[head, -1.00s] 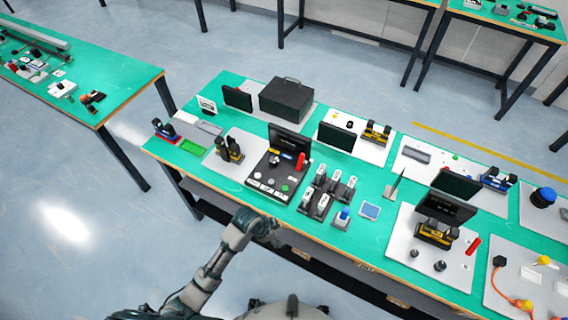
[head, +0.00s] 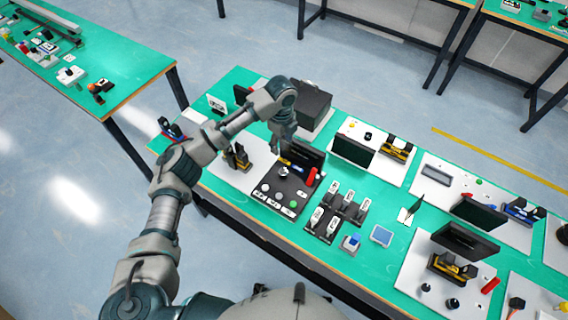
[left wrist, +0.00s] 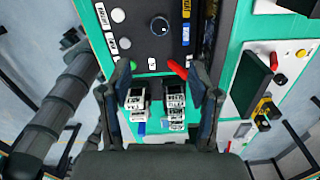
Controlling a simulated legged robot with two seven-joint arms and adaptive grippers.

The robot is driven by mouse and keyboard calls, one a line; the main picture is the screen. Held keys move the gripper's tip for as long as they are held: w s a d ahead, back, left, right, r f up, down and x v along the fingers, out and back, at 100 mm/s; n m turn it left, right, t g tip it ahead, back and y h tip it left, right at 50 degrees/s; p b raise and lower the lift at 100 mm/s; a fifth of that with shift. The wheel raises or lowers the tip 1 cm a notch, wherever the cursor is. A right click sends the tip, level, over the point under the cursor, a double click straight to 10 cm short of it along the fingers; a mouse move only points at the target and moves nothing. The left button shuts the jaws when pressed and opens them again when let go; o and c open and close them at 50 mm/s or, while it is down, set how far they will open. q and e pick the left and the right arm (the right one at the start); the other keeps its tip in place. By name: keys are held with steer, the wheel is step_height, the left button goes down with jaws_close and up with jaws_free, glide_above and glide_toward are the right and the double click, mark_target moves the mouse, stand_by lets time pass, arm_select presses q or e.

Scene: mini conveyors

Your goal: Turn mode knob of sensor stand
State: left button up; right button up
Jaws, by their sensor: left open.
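A black control stand (head: 281,190) with a screen, buttons and a red handle sits near the front of the green table; I take it as the sensor stand. Its round silver-topped knob (head: 283,171) is upright on the panel. The knob also shows at the top of the left wrist view (left wrist: 160,26), beyond the fingertips. My left gripper (head: 283,142) hangs above the table by the back of the stand, pointing down. In the left wrist view its two fingers (left wrist: 161,75) are spread with nothing held, apart from the knob. My right gripper is out of sight.
Several white-and-black switches (head: 335,210) stand right of the stand, with a blue-topped button (head: 350,243) in front. A black box (head: 312,105) is behind my left arm. A black and yellow device (head: 238,158) stands to the left. Bare green tabletop lies along the front edge.

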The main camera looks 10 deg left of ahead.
arm_select(q)
glide_above(283, 171)
step_height(283, 171, down, 5)
step_height(283, 171, down, 10)
steer(key=shift+f, duration=0.2)
steer(key=shift+a+f, duration=0.1)
steer(key=shift+f, duration=0.65)
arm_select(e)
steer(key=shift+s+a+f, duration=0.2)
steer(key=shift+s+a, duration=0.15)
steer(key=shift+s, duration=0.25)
arm_select(q)
steer(key=shift+d, duration=0.2)
steer(key=shift+c, duration=0.7)
steer(key=shift+d, duration=0.1)
steer(key=c, duration=0.8)
steer(key=shift+c, duration=1.1)
